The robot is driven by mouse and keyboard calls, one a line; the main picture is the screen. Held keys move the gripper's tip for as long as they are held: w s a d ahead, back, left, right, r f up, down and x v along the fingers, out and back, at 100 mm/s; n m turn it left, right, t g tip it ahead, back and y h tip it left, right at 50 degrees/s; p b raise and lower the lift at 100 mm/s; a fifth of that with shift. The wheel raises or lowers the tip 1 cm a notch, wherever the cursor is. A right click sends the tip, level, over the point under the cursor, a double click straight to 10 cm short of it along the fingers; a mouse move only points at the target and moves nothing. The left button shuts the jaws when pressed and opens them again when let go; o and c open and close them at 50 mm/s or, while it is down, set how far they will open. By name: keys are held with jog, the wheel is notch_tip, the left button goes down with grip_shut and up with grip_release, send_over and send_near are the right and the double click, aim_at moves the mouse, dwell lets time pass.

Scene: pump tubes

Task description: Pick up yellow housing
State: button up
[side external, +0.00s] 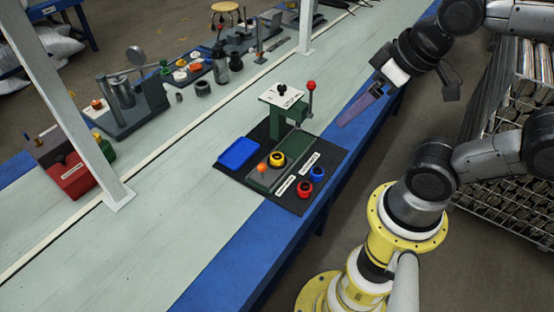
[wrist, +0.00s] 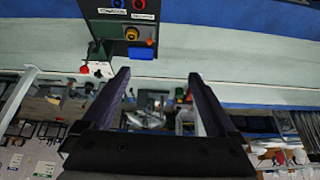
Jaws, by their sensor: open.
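The yellow housing (side external: 277,159) is a short yellow ring with a dark centre. It sits on the green base of a small press on a black board (side external: 234,173). It also shows in the wrist view (wrist: 132,33), near the top and left of centre. My gripper (side external: 358,108) is up and to the right of the board, over the blue near edge of the table, well apart from the housing. In the wrist view my gripper (wrist: 158,74) has its two dark purple fingers spread, with nothing between them.
The green press (side external: 284,125) with its white top and red-knobbed lever (side external: 311,88) stands behind the housing. An orange ball (side external: 263,169) is close beside it. A red ring (side external: 304,188), a blue ring (side external: 317,174) and a blue tray (side external: 238,152) share the board.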

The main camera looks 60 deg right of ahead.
jog(key=w+r+m+t, duration=0.1)
jog(key=w+r+m, duration=0.3)
jog(key=m, duration=0.1)
jog(key=m+g, duration=0.7)
jog(key=m, duration=0.6)
send_over(277, 156)
notch_tip(277, 156, down, 30)
jog(key=f, duration=0.7)
jog(key=shift+w+a+f, duration=0.15)
jog(key=shift+w+a, duration=0.05)
jog(key=shift+w, duration=0.2)
jog(key=shift+s+d+f, duration=0.15)
jog(key=shift+s+f, duration=0.05)
jog(key=shift+f, duration=1.3)
jog(key=shift+s+d+f, duration=0.1)
jog(key=shift+s+f, duration=0.05)
jog(key=shift+f, duration=1.3)
